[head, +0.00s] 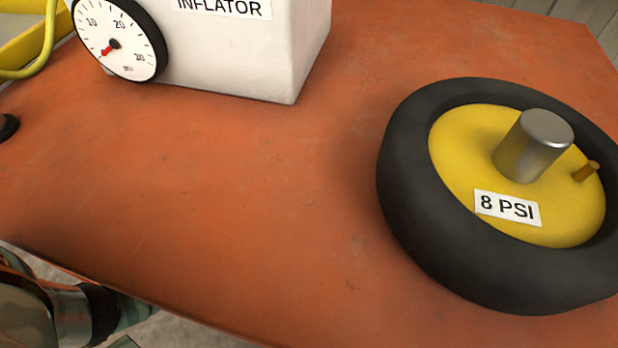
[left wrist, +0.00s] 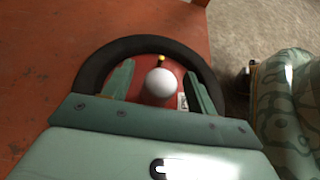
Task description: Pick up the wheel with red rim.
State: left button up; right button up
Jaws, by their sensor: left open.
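The wheel with red rim (left wrist: 148,85) lies on the orange-red table in the left wrist view. It has a black tyre, a pale round hub post (left wrist: 160,83), a small valve with a yellow tip, and a partly hidden white label. My left gripper (left wrist: 160,72) is open above this wheel, one finger on each side of the hub post in the picture. I cannot tell how far down the fingers reach or whether they touch. The near part of the tyre is hidden behind my gripper. The head view does not show this wheel. My right gripper is in neither view.
The head view shows a wheel with yellow rim (head: 450,160), labelled 8 PSI, at the right of the orange table (head: 240,190). A white inflator (head: 240,50) with a gauge stands at the back left. A yellow hose and tray edge show top left. The table's middle is clear.

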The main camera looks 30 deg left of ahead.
pick_arm(q)
jog(key=shift+d, duration=0.1)
jog(key=shift+c, duration=0.3)
grip_shut()
dwell(1.1)
